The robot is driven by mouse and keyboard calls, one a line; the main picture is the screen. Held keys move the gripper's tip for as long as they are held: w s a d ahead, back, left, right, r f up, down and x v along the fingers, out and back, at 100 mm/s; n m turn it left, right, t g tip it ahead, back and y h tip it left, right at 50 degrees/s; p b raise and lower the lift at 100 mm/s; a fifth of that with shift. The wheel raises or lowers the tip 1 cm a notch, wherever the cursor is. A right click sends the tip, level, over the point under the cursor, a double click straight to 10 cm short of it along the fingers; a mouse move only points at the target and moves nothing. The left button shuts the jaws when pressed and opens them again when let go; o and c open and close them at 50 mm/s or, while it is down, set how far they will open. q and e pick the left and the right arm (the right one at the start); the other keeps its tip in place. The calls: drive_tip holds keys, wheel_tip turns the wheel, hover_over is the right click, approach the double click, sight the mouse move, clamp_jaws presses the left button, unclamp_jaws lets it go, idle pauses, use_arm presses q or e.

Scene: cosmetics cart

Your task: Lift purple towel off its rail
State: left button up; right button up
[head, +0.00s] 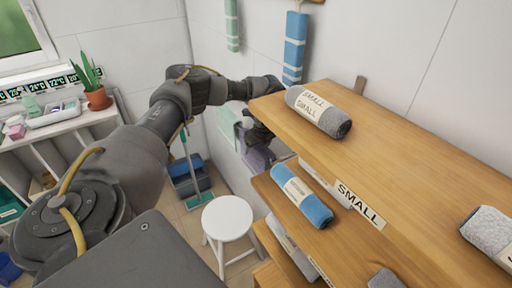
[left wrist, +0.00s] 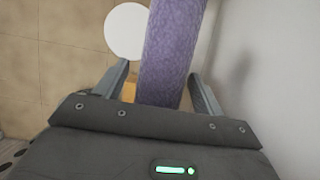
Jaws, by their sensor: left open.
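The purple towel (head: 259,159) hangs low by the wall, partly hidden behind the wooden shelf and my gripper in the head view. In the left wrist view the purple towel (left wrist: 172,55) runs between the two fingers of my left gripper (left wrist: 160,84). The fingers are open, one on each side of it, with a gap at the left finger. In the head view my left gripper (head: 257,130) is small and dark, just above the towel and beside the shelf edge. The rail of the purple towel cannot be made out. My right gripper is not in view.
The wooden shelf unit (head: 420,150) with rolled towels stands close right of my left gripper. A green towel (head: 229,128) hangs just left of the purple one. A white stool (head: 227,218) stands below. A blue bucket (head: 188,176) stands on the floor.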

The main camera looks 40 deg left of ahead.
use_arm(q)
drive_tip(key=c, duration=1.4)
drive_tip(key=shift+c, duration=0.2)
drive_tip(key=shift+r, duration=0.15)
